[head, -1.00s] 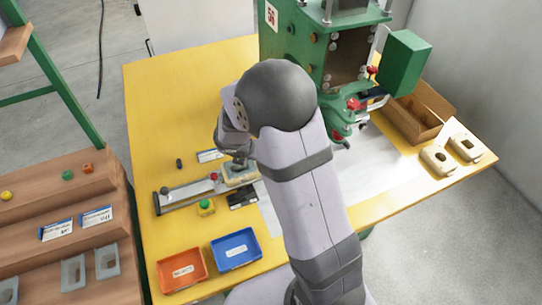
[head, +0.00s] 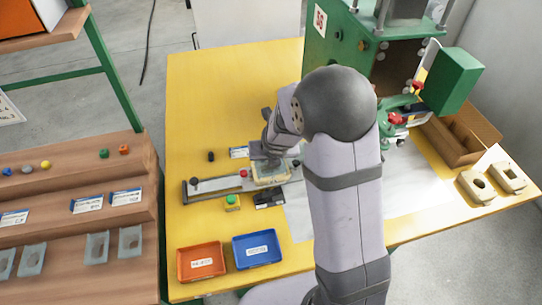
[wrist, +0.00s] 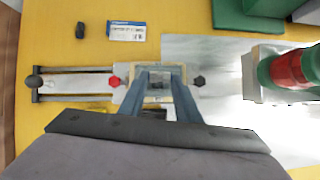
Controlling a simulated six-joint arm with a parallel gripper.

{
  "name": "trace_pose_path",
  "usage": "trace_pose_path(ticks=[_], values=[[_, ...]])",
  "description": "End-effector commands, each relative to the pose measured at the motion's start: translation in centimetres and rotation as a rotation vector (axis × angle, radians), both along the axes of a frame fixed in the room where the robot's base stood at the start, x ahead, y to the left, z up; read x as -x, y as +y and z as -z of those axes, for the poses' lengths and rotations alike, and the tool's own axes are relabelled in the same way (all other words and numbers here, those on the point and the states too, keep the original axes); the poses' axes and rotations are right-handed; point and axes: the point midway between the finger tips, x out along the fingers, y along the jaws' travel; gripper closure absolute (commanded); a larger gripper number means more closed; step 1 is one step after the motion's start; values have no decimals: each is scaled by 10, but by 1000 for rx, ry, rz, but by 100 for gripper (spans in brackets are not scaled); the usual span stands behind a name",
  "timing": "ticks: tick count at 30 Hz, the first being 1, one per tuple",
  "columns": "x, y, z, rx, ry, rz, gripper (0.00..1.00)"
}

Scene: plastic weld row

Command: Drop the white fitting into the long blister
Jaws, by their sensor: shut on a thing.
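My gripper (wrist: 158,88) points down over a beige nest (wrist: 185,99) on the slide rail, and it also shows in the head view (head: 268,158). Its fingers are close together on a small pale piece, taken as the white fitting, which they mostly hide. The fingertips are at or just above the nest; I cannot tell whether the piece touches it. A blister inside the nest cannot be made out clearly. Clear blisters (head: 131,244) with openings lie on the wooden shelf at left.
The slide rail (wrist: 75,83) has a red knob (wrist: 115,81). A green press (head: 338,38) stands behind at right. Orange (head: 201,261) and blue (head: 257,249) trays sit at the table's front. A green button box (head: 232,202) stands near the rail. The yellow table behind is mostly clear.

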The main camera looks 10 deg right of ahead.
Motion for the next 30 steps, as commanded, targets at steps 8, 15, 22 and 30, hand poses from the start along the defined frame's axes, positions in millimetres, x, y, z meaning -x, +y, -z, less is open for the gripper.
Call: trace_pose_path(ticks=[8,15,22,30], values=[[0,0,22,0,0,1,91],[0,0,35,0,0,1,91],[0,0,37,0,0,1,91],[0,0,36,0,0,1,91]])
